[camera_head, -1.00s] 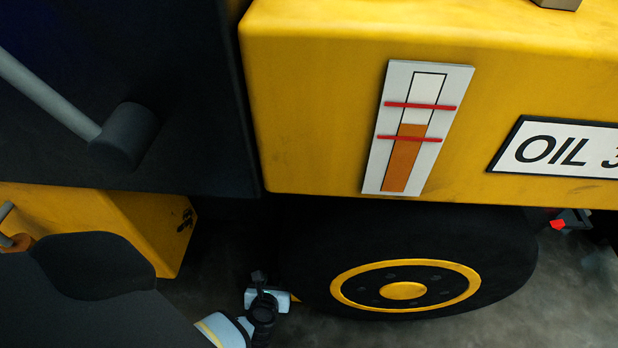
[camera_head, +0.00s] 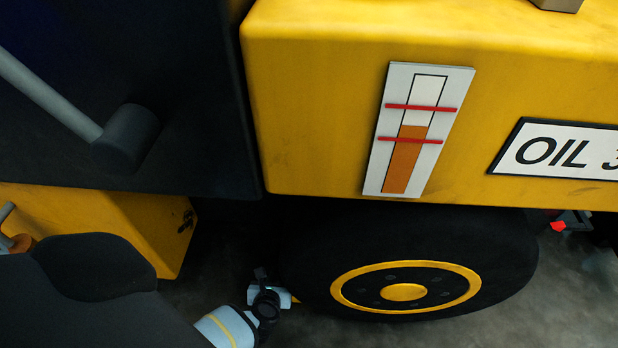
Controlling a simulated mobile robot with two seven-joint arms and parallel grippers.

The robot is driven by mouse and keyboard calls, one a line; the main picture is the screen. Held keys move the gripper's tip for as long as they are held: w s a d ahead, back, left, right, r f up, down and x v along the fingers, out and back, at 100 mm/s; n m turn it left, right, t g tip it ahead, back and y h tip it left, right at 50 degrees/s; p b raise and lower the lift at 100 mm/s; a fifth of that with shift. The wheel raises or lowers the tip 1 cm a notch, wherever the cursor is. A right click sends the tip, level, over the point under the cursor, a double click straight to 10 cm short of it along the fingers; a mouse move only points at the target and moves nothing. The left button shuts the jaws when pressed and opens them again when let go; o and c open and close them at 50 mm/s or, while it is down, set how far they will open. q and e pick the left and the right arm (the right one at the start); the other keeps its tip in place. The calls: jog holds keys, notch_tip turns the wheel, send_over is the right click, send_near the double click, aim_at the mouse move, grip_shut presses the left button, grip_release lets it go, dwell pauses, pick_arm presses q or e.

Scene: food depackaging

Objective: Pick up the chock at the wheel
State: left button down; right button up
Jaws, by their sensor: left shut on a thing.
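The wheel (camera_head: 404,292) is a black tyre with a yellow-ringed hub, under the yellow machine body. My left gripper (camera_head: 265,281) is low in the picture, at the left side of the tyre. It is shut on the chock (camera_head: 295,300), of which only a small yellow sliver shows between gripper and tyre. The gripper and the dark shadow hide the rest of the chock. I cannot tell whether the chock touches the tyre or the floor. My right gripper cannot be made out.
The yellow body (camera_head: 330,110) with a level gauge (camera_head: 414,130) and an OIL sign (camera_head: 560,150) overhangs the wheel. A yellow block (camera_head: 110,225) stands at the left. A small red-and-dark item (camera_head: 558,226) is right of the tyre. Grey floor shows at lower right.

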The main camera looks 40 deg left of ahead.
pick_arm(q)
jog(key=shift+s+a, duration=0.45)
jog(key=shift+a, duration=0.3)
jog(key=shift+s+a, duration=0.4)
jog(key=shift+a, duration=0.3)
jog(key=shift+s+a, duration=0.35)
jog(key=shift+a, duration=0.3)
jog(key=shift+s+a, duration=0.35)
jog(key=shift+a, duration=0.25)
jog(key=shift+s+a, duration=0.35)
jog(key=shift+a, duration=0.2)
jog(key=shift+s+a, duration=0.3)
jog(key=shift+a, duration=0.2)
jog(key=shift+s+a, duration=0.35)
jog(key=shift+a, duration=0.3)
pick_arm(e)
jog(key=shift+w, duration=0.2)
jog(key=shift+s, duration=0.25)
pick_arm(q)
jog(key=c, duration=1.4)
grip_release()
jog(key=shift+c, duration=0.2)
jog(key=shift+o, duration=0.2)
jog(key=shift+s, duration=0.1)
